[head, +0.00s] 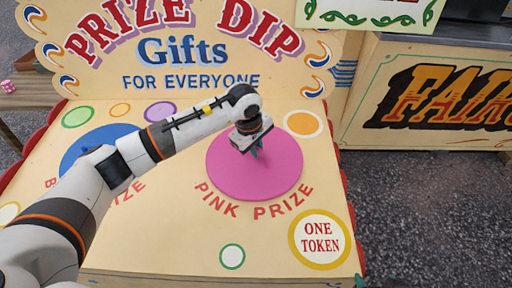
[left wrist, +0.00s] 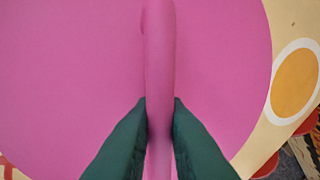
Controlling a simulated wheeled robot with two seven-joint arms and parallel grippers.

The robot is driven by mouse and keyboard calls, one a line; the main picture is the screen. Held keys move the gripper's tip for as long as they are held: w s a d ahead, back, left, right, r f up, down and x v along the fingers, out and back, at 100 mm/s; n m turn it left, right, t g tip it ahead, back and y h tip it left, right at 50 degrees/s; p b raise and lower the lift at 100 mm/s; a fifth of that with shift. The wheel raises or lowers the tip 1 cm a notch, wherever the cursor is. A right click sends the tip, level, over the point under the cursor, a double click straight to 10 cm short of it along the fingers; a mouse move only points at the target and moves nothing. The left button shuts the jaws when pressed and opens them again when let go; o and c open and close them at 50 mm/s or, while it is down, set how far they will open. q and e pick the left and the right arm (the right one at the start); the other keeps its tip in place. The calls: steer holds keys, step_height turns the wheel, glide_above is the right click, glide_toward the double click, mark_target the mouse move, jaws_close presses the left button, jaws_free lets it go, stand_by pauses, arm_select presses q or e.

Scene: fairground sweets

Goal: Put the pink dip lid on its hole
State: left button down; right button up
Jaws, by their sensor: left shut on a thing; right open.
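The pink dip lid (head: 230,180) is a flat round disc above the curved words "PINK PRIZE" on the cream board. My left gripper (head: 256,150) is over its middle, pointing down. In the left wrist view, the green fingers (left wrist: 160,115) are shut on the lid's raised pink bar handle (left wrist: 160,50), and the pink disc (left wrist: 70,70) spreads out on both sides. The hole is not visible; I cannot tell whether the lid is seated or just above the board. Green fingertips of my right gripper (head: 380,283) just show at the bottom edge, away from the lid.
A blue disc (head: 85,148) lies left, partly behind my left arm. The cream board (head: 170,235) has flat painted circles and a "ONE TOKEN" ring (head: 320,240). An upright "PRIZE DIP" sign (head: 190,50) stands behind. A pink die (head: 8,86) sits far left.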

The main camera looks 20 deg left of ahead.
steer(key=shift+a+t, duration=0.1)
steer(key=shift+t, duration=0.2)
stand_by(0.6)
arm_select(q)
steer(key=c, duration=1.4)
jaws_free()
steer(key=shift+f, duration=0.1)
steer(key=shift+o, duration=0.2)
steer(key=shift+s, duration=0.1)
steer(key=p+v, duration=0.2)
steer(key=v, duration=1)
arm_select(e)
steer(key=s+d+f+g+h, duration=0.1)
steer(key=s+d+f+g, duration=0.1)
steer(key=s+g, duration=0.3)
steer(key=s, duration=0.3)
steer(key=shift+d+f+g, duration=0.2)
steer(key=shift+d+g, duration=0.1)
steer(key=shift+d, duration=0.1)
arm_select(q)
steer(key=shift+s+f, duration=0.1)
steer(key=shift+s, duration=0.05)
arm_select(e)
steer(key=shift+s, duration=0.15)
